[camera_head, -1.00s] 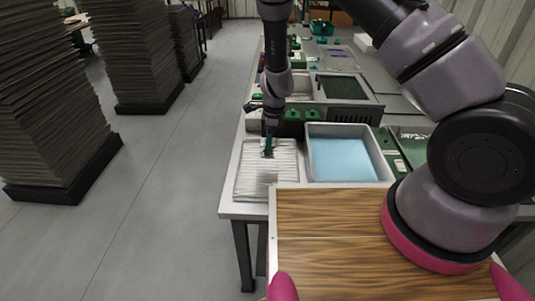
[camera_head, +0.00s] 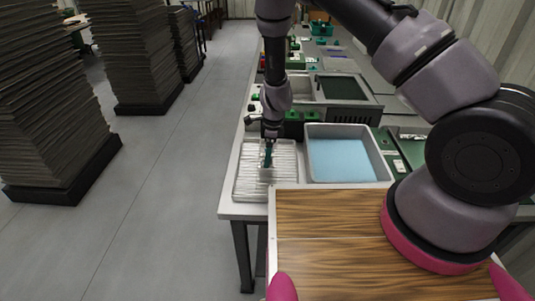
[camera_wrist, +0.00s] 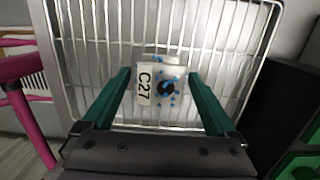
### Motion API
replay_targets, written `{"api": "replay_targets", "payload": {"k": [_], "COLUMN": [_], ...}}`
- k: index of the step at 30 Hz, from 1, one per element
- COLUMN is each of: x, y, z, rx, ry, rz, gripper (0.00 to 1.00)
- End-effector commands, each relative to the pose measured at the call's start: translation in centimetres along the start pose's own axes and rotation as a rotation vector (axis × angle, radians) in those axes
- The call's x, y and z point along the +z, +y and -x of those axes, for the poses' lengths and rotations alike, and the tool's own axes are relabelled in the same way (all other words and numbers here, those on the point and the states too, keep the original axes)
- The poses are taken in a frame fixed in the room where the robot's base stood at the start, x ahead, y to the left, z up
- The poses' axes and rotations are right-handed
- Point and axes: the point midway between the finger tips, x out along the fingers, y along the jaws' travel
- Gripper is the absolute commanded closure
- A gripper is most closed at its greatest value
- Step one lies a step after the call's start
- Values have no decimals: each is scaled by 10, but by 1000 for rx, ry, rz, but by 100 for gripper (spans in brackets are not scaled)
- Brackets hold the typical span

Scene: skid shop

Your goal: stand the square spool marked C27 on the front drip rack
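The square spool marked C27 (camera_wrist: 160,84) is a small whitish block with a dark centre hole and blue specks. In the wrist view it lies between the two teal fingers of my gripper (camera_wrist: 160,82), with a visible gap on each side. My gripper is open around it. The wire drip rack (camera_wrist: 215,45) shows behind and around the spool. In the head view my gripper (camera_head: 268,157) points down over the front drip rack (camera_head: 247,180), and the spool (camera_head: 267,173) is a pale block under its fingertips. Whether the spool rests on the wires is hard to tell.
A grey tub of light blue liquid (camera_head: 342,160) stands right of the rack. Behind are a second tub with a dark screen (camera_head: 343,88) and green parts. A wood-topped surface (camera_head: 325,240) lies in front. Stacked sheets (camera_head: 45,100) stand on the floor at left.

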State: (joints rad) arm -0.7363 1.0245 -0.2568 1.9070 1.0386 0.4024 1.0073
Motion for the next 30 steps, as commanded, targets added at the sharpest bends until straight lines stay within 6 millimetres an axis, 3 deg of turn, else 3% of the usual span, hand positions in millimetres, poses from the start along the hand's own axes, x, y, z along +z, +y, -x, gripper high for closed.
{"api": "replay_targets", "payload": {"k": [7,21,30], "x": [1,1,0], "y": [-1,0,0], "z": [11,103,123], "rx": [-2,-3,0], "ry": [-1,-2,0], "rz": [-1,1,0], "gripper": [8,8,8]}}
